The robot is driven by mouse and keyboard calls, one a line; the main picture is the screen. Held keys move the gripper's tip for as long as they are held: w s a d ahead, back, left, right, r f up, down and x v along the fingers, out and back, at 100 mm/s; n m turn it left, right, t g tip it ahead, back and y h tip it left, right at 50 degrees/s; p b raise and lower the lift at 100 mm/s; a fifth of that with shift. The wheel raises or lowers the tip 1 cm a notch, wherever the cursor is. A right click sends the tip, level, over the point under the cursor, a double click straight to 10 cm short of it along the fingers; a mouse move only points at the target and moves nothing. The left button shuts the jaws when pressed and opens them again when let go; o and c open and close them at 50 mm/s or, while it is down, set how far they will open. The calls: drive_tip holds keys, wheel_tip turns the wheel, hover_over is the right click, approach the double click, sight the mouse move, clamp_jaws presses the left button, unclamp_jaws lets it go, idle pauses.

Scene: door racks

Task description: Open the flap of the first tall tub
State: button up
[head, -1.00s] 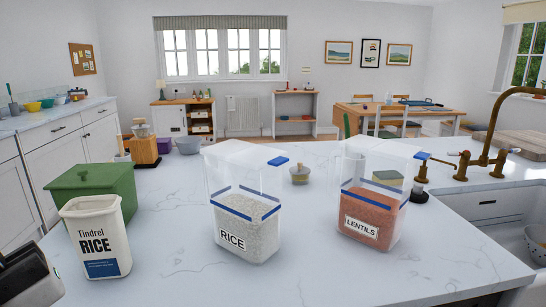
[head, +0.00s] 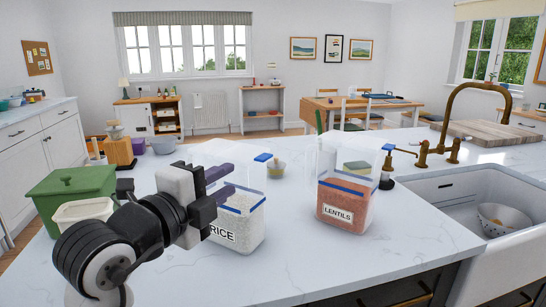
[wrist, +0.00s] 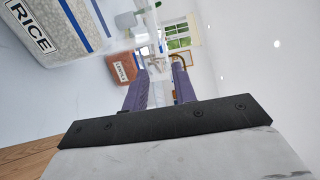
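The clear rice tub (head: 246,232) stands upright on the counter with a RICE label, a blue band and a blue tab (head: 263,157) at its top right. Its flap appears down, though the clear top is hard to make out. The wrist view shows this tub (wrist: 82,43) at upper left. A like tub of lentils (head: 342,212) stands to its right, also with a blue tab (head: 388,147); it shows in the wrist view too (wrist: 120,68). My gripper (head: 226,182) has its purple fingers apart and empty, in front of the rice tub's upper left part, hiding some of it.
A green lidded box (head: 72,195) and a white container (head: 82,212) stand at left, partly behind my arm. A small jar (head: 276,170) is behind the tubs. A brass tap (head: 440,130) and sink (head: 470,200) are at right. The front counter is clear.

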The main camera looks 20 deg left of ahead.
sight(258, 161)
drive_tip(key=w+p, duration=0.1)
drive_tip(key=w, duration=0.3)
drive_tip(key=w+d+p, duration=0.1)
drive_tip(key=w, duration=0.3)
drive_tip(key=w+d+p, duration=0.1)
drive_tip(key=w, duration=0.4)
drive_tip(key=shift+d, duration=0.15)
clamp_jaws()
